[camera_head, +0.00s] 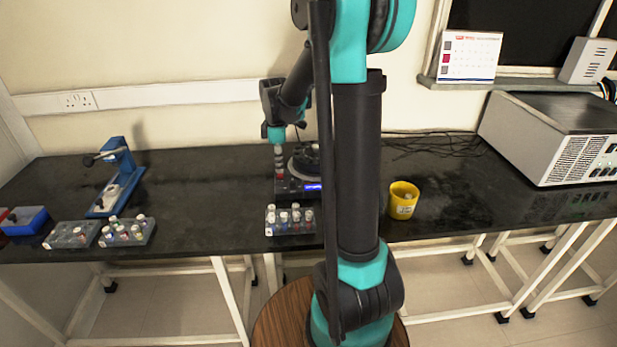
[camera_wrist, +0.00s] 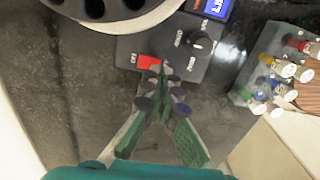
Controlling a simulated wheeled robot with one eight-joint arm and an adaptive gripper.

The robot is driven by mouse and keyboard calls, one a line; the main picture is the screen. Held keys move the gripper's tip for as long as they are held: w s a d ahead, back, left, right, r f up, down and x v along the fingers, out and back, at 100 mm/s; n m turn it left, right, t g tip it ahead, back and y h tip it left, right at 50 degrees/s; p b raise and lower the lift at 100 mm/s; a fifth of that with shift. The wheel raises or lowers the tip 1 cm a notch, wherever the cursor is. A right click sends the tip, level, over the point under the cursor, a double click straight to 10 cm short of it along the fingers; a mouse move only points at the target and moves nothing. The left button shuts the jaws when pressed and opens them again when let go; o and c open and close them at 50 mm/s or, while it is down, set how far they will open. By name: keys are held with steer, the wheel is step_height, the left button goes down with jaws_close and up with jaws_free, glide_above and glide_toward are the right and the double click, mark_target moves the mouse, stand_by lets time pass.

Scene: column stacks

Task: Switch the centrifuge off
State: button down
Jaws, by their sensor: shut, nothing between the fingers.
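The centrifuge (camera_head: 291,187) stands on the dark bench in the head view, partly hidden behind my arm. In the wrist view its black control panel (camera_wrist: 175,50) shows a red switch (camera_wrist: 148,62), a round black knob (camera_wrist: 200,43) and a lit blue display (camera_wrist: 216,8). Its round rotor bowl fills the top left. My gripper (camera_wrist: 161,72) is shut and empty, pointing down at the panel. Its tips appear right beside the red switch; I cannot tell whether they touch it. The gripper also shows above the centrifuge in the head view (camera_head: 279,172).
A rack of capped vials (camera_head: 291,221) stands in front of the centrifuge; it also shows in the wrist view (camera_wrist: 243,93). A yellow cup (camera_head: 403,201) is to the right. A blue stand (camera_head: 118,178) and more racks are at left. A large grey machine (camera_head: 552,135) is at far right.

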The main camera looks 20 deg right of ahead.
steer(key=shift+f, duration=1.15)
stand_by(0.9)
steer(key=shift+r, duration=2.5)
